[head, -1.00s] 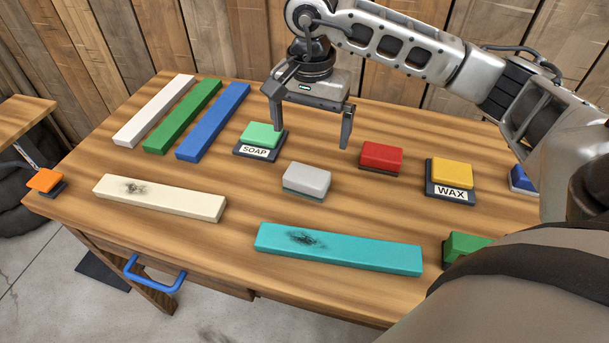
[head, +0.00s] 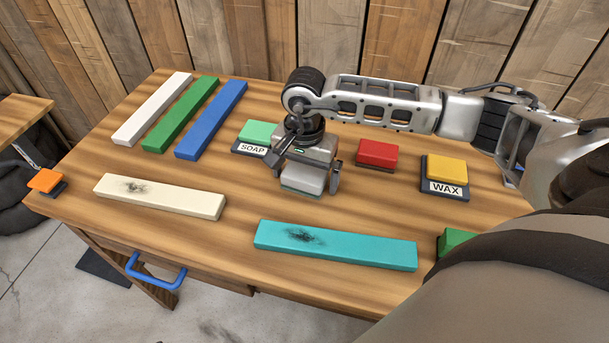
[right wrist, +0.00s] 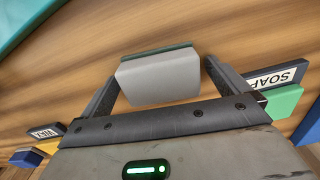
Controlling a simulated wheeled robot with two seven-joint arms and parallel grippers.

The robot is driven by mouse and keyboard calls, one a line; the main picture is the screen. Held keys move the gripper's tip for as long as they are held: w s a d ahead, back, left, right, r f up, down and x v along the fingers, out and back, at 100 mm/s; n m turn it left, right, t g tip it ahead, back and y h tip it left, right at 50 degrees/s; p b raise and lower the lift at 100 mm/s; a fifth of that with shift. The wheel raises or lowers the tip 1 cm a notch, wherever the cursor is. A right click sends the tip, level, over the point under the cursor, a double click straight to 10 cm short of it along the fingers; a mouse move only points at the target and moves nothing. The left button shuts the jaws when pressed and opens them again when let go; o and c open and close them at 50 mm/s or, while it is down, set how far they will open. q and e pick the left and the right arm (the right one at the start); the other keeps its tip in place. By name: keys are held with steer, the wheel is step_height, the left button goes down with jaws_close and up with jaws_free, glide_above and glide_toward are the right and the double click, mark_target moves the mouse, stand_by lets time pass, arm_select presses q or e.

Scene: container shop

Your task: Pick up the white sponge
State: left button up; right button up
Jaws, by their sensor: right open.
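The white sponge (head: 303,179) looks light grey-white with a dark green underside and lies on the wooden table. It also shows in the right wrist view (right wrist: 158,78). My right gripper (head: 304,184) is lowered over the sponge, with one finger on each side of it. In the right wrist view the open fingers (right wrist: 160,80) flank the sponge, with a gap visible on both sides. The gripper partly hides the sponge's far side in the head view. My left gripper is not in view.
A green sponge on the SOAP holder (head: 257,133) sits close behind left, a red sponge (head: 377,153) to the right, and a yellow one on the WAX holder (head: 446,170) farther right. A teal bar (head: 340,247) and cream bar (head: 170,197) lie in front, both smudged.

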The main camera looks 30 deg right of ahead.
mark_target(304, 171)
steer(key=c, duration=1)
steer(key=shift+r, duration=0.15)
steer(key=shift+r, duration=0.3)
step_height(304, 171, up, 2)
steer(key=shift+r+b, duration=0.1)
steer(key=shift+b, duration=0.45)
steer(key=s+a+r+b, duration=0.1)
steer(key=s+a+r, duration=0.7)
steer(key=a+r, duration=0.2)
steer(key=shift+a, duration=0.8)
